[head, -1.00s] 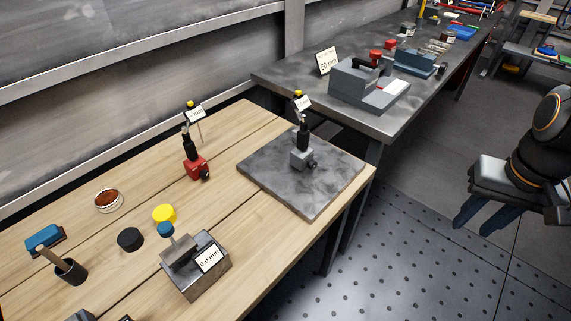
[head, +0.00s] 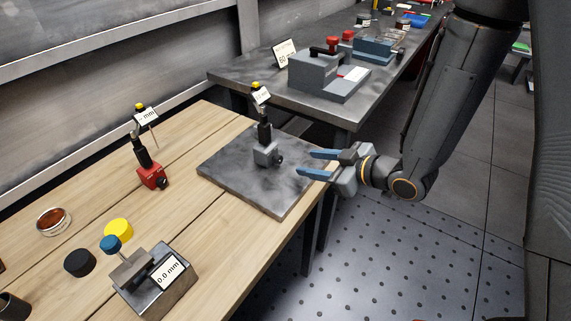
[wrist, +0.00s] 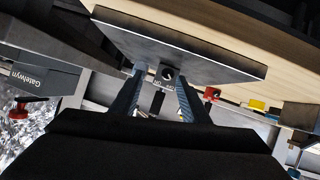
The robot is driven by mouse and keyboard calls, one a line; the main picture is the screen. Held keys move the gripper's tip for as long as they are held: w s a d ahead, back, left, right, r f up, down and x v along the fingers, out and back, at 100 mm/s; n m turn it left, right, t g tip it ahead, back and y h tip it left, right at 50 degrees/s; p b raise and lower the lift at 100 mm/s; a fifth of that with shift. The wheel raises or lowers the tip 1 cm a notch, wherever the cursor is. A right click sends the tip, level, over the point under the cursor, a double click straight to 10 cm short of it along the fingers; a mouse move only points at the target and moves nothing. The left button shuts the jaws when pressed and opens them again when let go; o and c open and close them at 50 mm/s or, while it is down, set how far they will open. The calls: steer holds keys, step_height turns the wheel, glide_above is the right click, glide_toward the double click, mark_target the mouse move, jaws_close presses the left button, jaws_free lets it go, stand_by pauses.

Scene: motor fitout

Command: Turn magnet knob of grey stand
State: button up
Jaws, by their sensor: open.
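The grey stand (head: 265,155) stands upright on a dark square plate, with a black post and a dial at its top. Its round dark magnet knob (head: 279,160) is on the side facing my gripper. My gripper (head: 311,163) is open and empty, to the right of the knob and apart from it, its two blue-grey fingers pointing at the stand. In the wrist view the knob (wrist: 167,73) shows between and beyond the fingertips (wrist: 160,78), and the stand's base is partly hidden.
The dark plate (head: 225,178) lies on the wooden bench. A red stand (head: 152,177) is to the left. A block with a 0.0 mm sign (head: 165,273) is in front. A grey vise (head: 325,75) sits on the bench behind. The floor at right is clear.

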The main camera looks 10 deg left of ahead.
mark_target(280, 161)
steer(key=shift+s+a+n+y, duration=0.15)
steer(key=shift+s+a+y, duration=0.15)
steer(key=shift+a, duration=0.2)
steer(key=shift+s+a+n+y, duration=0.15)
steer(key=shift+s+a+y, duration=0.15)
steer(key=shift+a, duration=0.15)
steer(key=p+x, duration=0.1)
steer(key=x, duration=0.6)
steer(key=shift+w+a+f, duration=0.1)
steer(key=shift+a, duration=0.05)
steer(key=shift+c, duration=0.3)
